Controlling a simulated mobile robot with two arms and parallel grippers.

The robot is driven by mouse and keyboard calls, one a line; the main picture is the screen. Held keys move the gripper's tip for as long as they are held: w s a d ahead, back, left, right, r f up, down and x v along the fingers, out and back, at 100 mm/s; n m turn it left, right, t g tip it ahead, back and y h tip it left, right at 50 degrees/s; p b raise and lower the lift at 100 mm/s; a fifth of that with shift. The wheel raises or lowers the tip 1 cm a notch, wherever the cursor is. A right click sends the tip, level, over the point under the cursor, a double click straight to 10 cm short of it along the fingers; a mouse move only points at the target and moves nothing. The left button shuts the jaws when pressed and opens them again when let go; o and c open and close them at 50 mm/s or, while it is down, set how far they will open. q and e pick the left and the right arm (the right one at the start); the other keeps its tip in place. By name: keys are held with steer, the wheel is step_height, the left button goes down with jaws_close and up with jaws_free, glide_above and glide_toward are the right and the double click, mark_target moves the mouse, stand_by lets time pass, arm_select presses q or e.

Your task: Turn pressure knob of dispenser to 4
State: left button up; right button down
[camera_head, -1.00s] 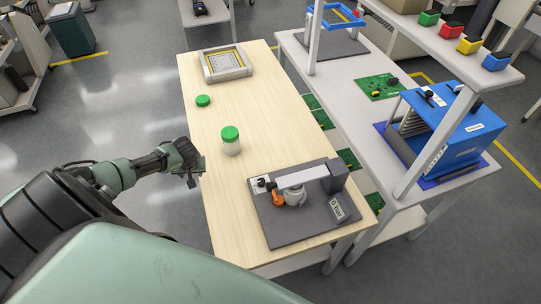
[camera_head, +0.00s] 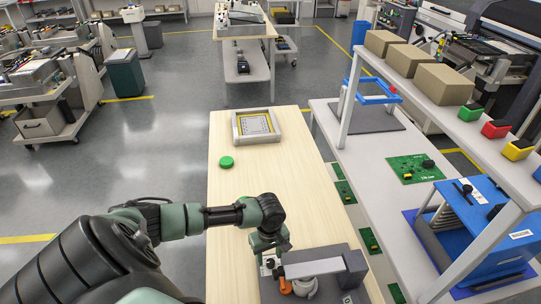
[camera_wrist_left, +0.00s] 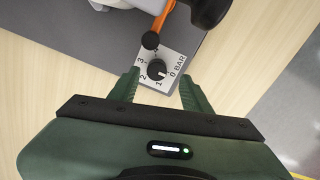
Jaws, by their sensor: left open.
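The dispenser (camera_head: 325,270) is a dark grey base with a pale arm and an orange part, at the near end of the wooden table. The knob's mark appears to point near 1 or 0, too small to be sure. My left gripper (camera_head: 268,258) is above the plate; in the left wrist view its open fingers (camera_wrist_left: 161,84) lie either side of the plate's near part, with nothing between them gripped. My right gripper is not visible.
A green lid (camera_head: 227,162) and a grey framed tray (camera_head: 257,126) sit farther along the wooden table (camera_head: 235,205). An orange lever and black ball (camera_wrist_left: 151,40) stand close beside the knob. A blue rack (camera_head: 485,245) is on the white bench to the right.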

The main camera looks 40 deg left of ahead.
mark_target(270, 262)
arm_select(q)
step_height(270, 262, down, 2)
steer(key=shift+w+f, duration=0.15)
steer(key=shift+f, duration=0.05)
steer(key=shift+w+d+f, duration=0.1)
steer(key=shift+w+f, duration=0.05)
steer(key=shift+f, duration=0.3)
jaws_close()
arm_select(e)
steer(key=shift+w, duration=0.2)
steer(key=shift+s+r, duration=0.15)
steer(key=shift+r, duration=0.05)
